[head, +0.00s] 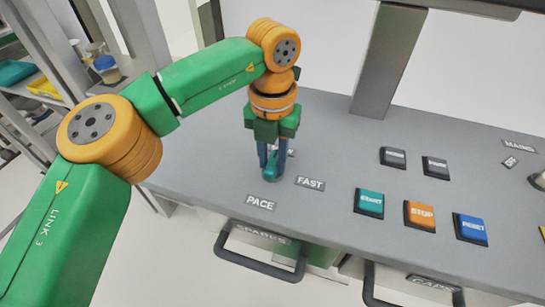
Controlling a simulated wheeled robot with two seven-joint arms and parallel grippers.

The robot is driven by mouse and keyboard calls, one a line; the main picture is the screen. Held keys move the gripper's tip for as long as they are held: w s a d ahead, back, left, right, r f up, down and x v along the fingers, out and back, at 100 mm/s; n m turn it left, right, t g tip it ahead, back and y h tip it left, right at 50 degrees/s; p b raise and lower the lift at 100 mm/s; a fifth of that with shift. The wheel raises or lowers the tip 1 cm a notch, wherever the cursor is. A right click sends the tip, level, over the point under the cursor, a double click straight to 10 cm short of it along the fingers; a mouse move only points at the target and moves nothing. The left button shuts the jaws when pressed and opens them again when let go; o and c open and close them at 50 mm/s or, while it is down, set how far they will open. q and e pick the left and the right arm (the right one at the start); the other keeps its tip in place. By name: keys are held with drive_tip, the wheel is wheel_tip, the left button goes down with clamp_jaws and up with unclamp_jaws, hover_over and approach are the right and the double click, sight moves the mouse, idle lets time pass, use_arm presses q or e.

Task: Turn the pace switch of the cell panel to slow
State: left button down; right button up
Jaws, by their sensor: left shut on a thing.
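The cell panel (330,140) is a grey sloping surface across the view. The pace switch (271,172) is a small teal knob above the PACE label (261,202). A FAST label (310,184) lies to its right. Another label behind the knob is mostly covered by my gripper. My left gripper (273,160) points down over the knob and is shut on it. The fingers hide part of the knob, so I cannot tell exactly which way it points. My right gripper is not in view.
START (370,203), STOP (420,216) and RESET (471,228) buttons sit to the right. Two dark buttons (393,157) are behind them. A grey post (390,60) rises at the back. Drawers with dark handles (260,256) are below the front edge. Shelves (50,75) stand at left.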

sight(273, 162)
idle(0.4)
use_arm(q)
drive_tip(key=c, duration=0.6)
unclamp_jaws()
drive_tip(key=shift+c, duration=0.2)
wheel_tip(273, 162, up, 7)
drive_tip(key=shift+r+p, duration=0.1)
drive_tip(key=shift+p, duration=0.55)
